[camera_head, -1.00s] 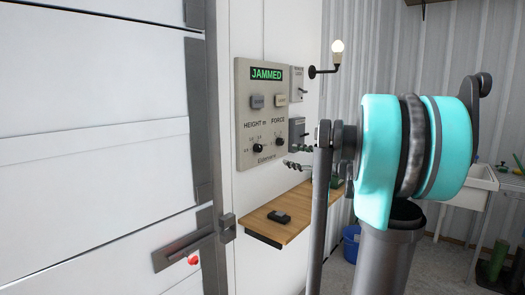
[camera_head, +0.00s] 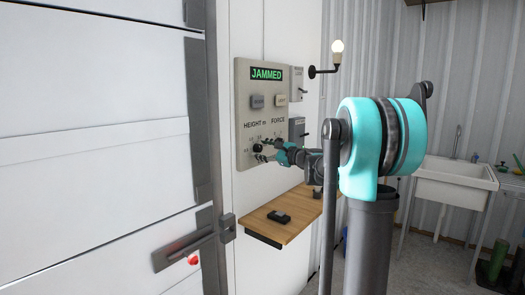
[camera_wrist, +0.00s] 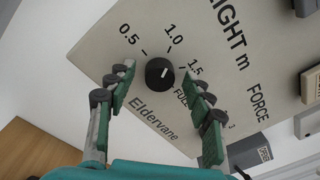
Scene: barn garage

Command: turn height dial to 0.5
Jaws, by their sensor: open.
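The control panel (camera_head: 243,100) shows a green JAMMED display (camera_head: 266,73). Its black height dial (camera_wrist: 155,66) has marks 0.5, 1.0, 1.5 and FULL around it. The dial's white line points up and right, seemingly between 1.0 and 1.5. My gripper (camera_wrist: 158,76) is open, with one finger on each side of the dial in the wrist view. I see gaps between the fingers and the dial; contact is not apparent.
Two buttons (camera_head: 257,102) sit above the dials. A wooden shelf (camera_head: 300,209) below the panel bears a small black object (camera_head: 279,217). Grey boxes and a lamp (camera_head: 338,47) are on the wall to the right. A large white door (camera_head: 90,100) is at left.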

